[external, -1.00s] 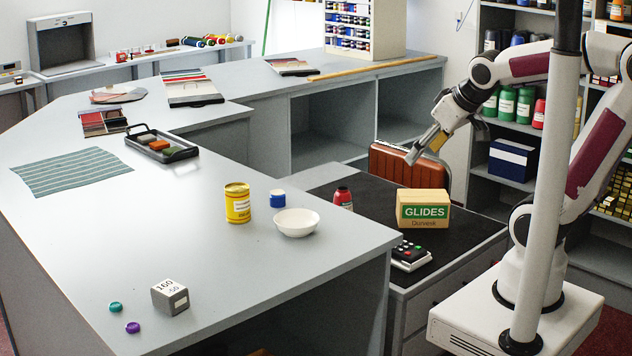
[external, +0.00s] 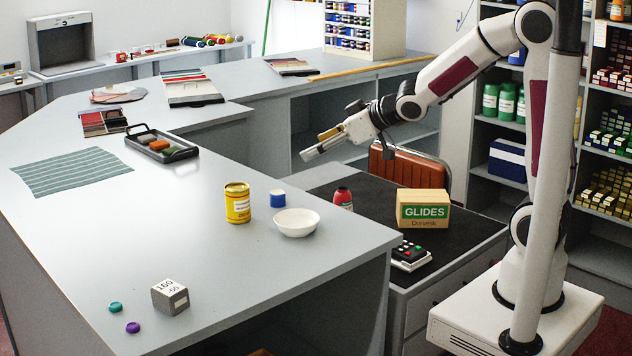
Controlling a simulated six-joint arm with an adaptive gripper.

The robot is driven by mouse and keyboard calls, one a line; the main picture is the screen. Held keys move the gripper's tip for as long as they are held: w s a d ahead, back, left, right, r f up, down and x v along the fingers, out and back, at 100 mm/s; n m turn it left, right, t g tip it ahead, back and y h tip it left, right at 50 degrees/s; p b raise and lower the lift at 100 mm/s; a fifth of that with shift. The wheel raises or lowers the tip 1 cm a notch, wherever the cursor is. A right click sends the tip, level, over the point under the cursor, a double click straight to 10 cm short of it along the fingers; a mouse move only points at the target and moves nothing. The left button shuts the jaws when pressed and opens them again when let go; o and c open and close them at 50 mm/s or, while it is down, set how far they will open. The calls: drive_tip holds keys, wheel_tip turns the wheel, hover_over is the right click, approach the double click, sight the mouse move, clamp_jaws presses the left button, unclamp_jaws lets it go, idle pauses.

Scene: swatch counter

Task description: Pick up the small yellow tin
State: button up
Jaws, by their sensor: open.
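The small yellow tin (external: 237,203) stands upright on the grey counter, with a pale label on its front. My gripper (external: 314,145) is open and empty. In the picture it is up and to the right of the tin, well apart from it, with its fingers pointing left. Nothing hides the tin.
A grey block (external: 170,297) sits near the front.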

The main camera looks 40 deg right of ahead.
sight(239, 187)
drive_tip(key=w+a+f+n+y, duration=0.1)
drive_tip(key=a+f+y, duration=0.1)
drive_tip(key=a, duration=0.5)
drive_tip(key=w+a+f+n+y, duration=0.1)
drive_tip(key=a+f+n+y, duration=0.1)
drive_tip(key=a, duration=0.5)
drive_tip(key=shift+w+f+g+y, duration=0.4)
drive_tip(key=shift+f+y, duration=0.4)
drive_tip(key=shift+y, duration=0.1)
drive_tip(key=shift+w, duration=0.1)
drive_tip(key=shift+x, duration=1.2)
drive_tip(key=shift+d+x, duration=0.2)
drive_tip(key=shift+x, duration=2.4)
drive_tip(key=shift+w+f, duration=0.1)
drive_tip(key=shift+c, duration=0.3)
drive_tip(key=c, duration=1.4)
drive_tip(key=shift+o, duration=0.2)
